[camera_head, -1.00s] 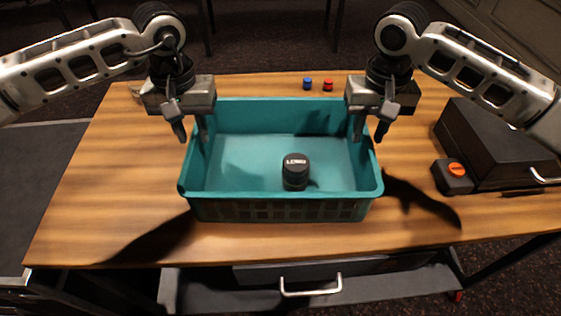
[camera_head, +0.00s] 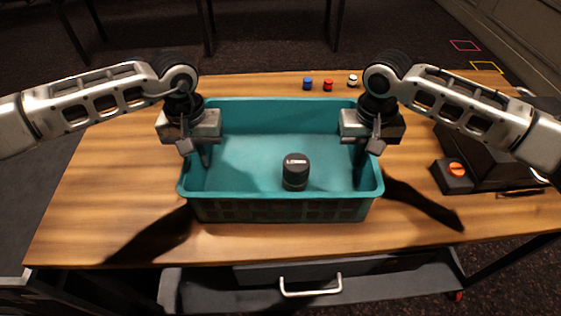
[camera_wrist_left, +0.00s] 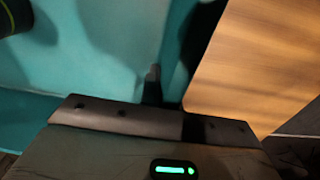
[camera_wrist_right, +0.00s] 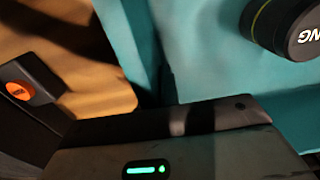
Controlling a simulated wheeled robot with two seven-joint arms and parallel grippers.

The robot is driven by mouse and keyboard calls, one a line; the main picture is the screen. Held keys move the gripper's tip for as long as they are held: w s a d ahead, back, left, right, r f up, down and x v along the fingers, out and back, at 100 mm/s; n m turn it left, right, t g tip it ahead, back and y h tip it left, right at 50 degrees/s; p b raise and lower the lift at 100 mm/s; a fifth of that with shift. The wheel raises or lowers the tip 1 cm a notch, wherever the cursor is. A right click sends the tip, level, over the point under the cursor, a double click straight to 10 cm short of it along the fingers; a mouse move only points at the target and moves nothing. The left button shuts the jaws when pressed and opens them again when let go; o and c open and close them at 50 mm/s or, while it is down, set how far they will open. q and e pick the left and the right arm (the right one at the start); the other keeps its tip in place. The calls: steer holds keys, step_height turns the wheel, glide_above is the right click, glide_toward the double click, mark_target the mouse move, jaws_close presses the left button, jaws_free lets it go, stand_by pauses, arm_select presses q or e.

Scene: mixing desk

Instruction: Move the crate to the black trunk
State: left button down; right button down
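The teal crate (camera_head: 280,207) stands on the wooden table, with a black round-lidded container (camera_head: 296,172) inside it. My left gripper (camera_head: 195,155) straddles the crate's left wall, one finger inside and one outside, and looks closed on it. My right gripper (camera_head: 367,154) straddles the right wall in the same way. The wrist views show the crate wall close at the left gripper (camera_wrist_left: 165,90) and the right gripper (camera_wrist_right: 163,95); the fingers there are dark and partly hidden. A black case (camera_head: 478,150), perhaps the black trunk, is at the table's right, partly behind my right arm.
A small black box with an orange knob (camera_head: 453,177) stands right of the crate. Blue (camera_head: 307,84), red (camera_head: 328,85) and white (camera_head: 352,80) small items lie behind it. The table (camera_head: 110,190) is clear left of the crate. A drawer with a silver handle (camera_head: 310,288) is below.

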arm_select(q)
steer(key=shift+r, duration=0.1)
arm_select(e)
steer(key=shift+r, duration=0.1)
